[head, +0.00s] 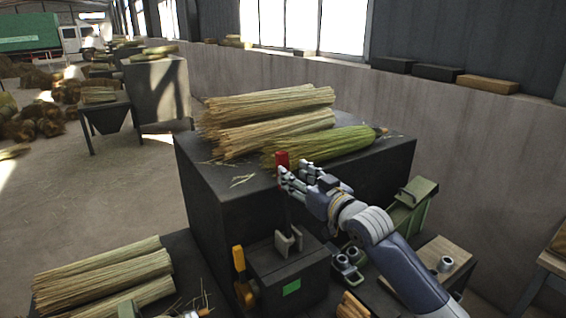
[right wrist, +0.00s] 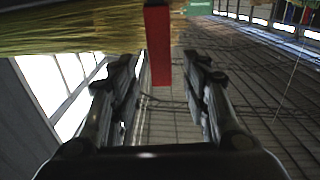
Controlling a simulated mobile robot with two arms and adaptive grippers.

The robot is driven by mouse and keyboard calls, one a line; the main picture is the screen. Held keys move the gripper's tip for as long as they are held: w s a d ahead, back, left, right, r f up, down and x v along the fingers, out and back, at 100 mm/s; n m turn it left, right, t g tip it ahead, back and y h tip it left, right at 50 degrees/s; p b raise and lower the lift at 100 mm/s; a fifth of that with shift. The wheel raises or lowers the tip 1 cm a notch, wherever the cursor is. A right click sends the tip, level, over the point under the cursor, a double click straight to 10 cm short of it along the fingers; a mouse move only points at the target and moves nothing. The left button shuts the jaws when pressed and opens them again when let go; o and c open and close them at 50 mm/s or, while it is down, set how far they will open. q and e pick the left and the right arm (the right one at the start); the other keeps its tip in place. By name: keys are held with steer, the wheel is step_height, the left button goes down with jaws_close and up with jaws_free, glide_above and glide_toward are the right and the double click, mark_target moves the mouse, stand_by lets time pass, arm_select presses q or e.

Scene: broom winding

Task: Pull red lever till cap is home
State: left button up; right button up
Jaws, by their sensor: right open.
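The red lever (head: 282,161) stands upright above a dark slotted bracket (head: 288,242) on the front of the machine. My right gripper (head: 294,172) is at the lever's red handle, with its arm coming in from the right. In the right wrist view the red handle (right wrist: 158,45) hangs down between the line of the two open fingers (right wrist: 160,68), with a gap on each side. I cannot make out the cap for certain in either view.
Straw bundles (head: 268,118) and a greenish broom head (head: 325,146) lie on the dark block (head: 365,170) behind the lever. A yellow-orange handle (head: 240,272) stands left of the bracket. Metal cylinders (head: 347,264) and a green fixture (head: 412,205) are to the right.

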steer(key=p+x, duration=0.1)
steer(key=x, duration=0.4)
steer(key=shift+w+a, duration=0.1)
steer(key=shift+a, duration=0.05)
steer(key=shift+w+a+p, duration=0.3)
steer(key=shift+w+p, duration=0.05)
steer(key=shift+w, duration=0.1)
jaws_close()
